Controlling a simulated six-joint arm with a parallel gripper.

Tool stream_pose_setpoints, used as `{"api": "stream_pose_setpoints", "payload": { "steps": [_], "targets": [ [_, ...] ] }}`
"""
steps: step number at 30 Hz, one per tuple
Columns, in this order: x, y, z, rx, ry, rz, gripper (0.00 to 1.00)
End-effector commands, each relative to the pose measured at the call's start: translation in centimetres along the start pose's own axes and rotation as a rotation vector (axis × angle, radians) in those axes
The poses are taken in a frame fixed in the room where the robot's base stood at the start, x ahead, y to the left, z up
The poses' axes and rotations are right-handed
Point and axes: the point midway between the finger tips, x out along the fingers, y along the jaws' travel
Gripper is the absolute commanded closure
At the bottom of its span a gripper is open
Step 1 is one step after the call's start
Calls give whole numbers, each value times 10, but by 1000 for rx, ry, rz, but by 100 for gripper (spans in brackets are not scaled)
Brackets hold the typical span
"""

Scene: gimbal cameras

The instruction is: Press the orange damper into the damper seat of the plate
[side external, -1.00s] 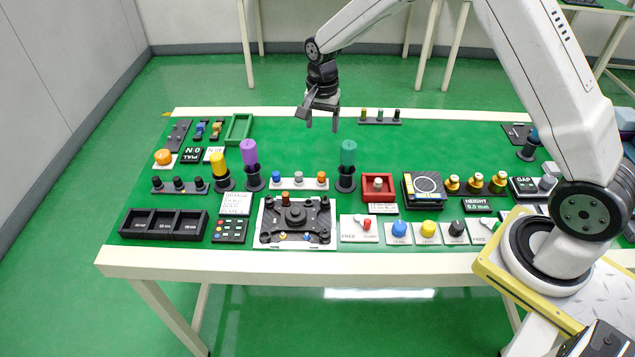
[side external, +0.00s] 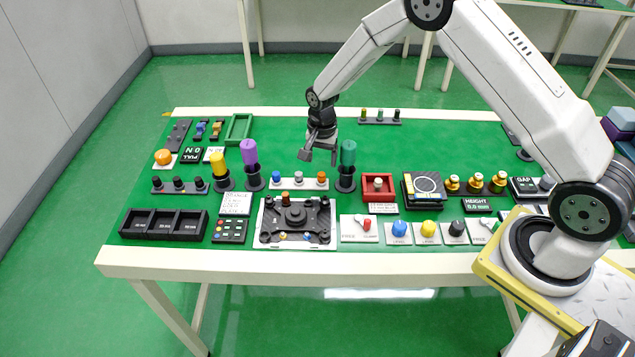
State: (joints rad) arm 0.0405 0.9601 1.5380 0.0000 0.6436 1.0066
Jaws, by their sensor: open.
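The orange damper (side external: 321,177) stands at the right end of a white strip (side external: 299,185), beside a grey damper (side external: 298,176) and a blue damper (side external: 276,176). My gripper (side external: 322,158) is open and empty, pointing down. In the picture it is just above the orange damper; how far apart they are in height and depth I cannot tell. The dark plate (side external: 268,222) lies on a white base in front of the strip. An orange-brown knob (side external: 285,197) shows at its back edge. The damper seat is too small to make out.
A teal-handled tool (side external: 348,153) stands upright close right of my gripper. Purple (side external: 249,152) and yellow (side external: 219,164) ones stand to the left. A red tray (side external: 365,196) is right of the plate. The green table top behind the strip is mostly clear.

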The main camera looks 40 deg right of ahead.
Motion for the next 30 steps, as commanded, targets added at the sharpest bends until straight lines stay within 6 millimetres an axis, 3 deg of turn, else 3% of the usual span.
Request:
{"api": "stream_pose_setpoints", "payload": {
  "steps": [11,22,30],
  "targets": [
    [10,0,0,0,0,0,26],
    [47,0,2,0,-1,1,26],
    [57,0,1,0,1,-2,26]
  ]
}}
